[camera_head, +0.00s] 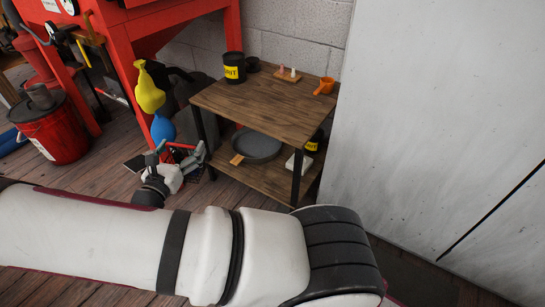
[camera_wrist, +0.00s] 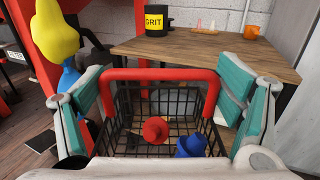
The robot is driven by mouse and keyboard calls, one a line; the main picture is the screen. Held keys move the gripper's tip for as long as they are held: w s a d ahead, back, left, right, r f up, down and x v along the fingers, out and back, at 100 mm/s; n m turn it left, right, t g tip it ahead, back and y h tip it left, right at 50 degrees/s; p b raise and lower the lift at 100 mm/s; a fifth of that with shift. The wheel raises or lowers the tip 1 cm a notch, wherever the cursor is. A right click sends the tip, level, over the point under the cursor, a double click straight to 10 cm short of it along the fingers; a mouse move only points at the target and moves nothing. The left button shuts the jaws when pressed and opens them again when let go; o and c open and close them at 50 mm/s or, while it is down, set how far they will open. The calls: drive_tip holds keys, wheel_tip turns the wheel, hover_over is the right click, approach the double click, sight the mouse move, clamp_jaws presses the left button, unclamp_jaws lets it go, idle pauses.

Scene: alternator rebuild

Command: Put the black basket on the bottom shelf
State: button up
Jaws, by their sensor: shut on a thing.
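The black wire basket (camera_wrist: 133,103) has a red handle (camera_wrist: 160,74) and holds a red piece (camera_wrist: 155,130) and a blue piece (camera_wrist: 191,145). My gripper (camera_head: 184,155) is shut on the basket, with its teal-padded fingers (camera_wrist: 160,95) at either end of the handle. In the head view the basket is small and mostly hidden by the gripper, left of the shelf unit. The wooden bottom shelf (camera_head: 270,184) sits under the wooden top (camera_head: 245,105), which also shows in the wrist view (camera_wrist: 200,50).
A dark front leg (camera_head: 297,177) stands at the corner. Yellow (camera_head: 149,92) and blue (camera_head: 163,130) items stand at the left.

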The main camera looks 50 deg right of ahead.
drive_tip(key=d+f+m+g+h, duration=0.1)
drive_tip(key=d+f+g, duration=0.1)
drive_tip(key=d+f, duration=0.7)
drive_tip(key=d+f+m+g+h, duration=0.15)
drive_tip(key=d+f, duration=0.35)
drive_tip(key=d, duration=0.7)
drive_tip(key=s+d+f+m+g, duration=0.2)
drive_tip(key=s+d+f+g, duration=0.1)
drive_tip(key=s+d+f, duration=0.75)
drive_tip(key=shift+y, duration=0.35)
drive_tip(key=shift+w+d+f+b, duration=0.2)
drive_tip(key=shift+d+f+b, duration=0.5)
drive_tip(key=shift+f, duration=1.05)
drive_tip(key=shift+w+d+f+b, duration=0.2)
drive_tip(key=shift+f+b, duration=0.8)
drive_tip(key=shift+f, duration=0.7)
drive_tip(key=shift+w+d+f+b, duration=0.15)
drive_tip(key=shift+d+f+b, duration=0.55)
drive_tip(key=shift+f, duration=1.05)
drive_tip(key=shift+a, duration=0.15)
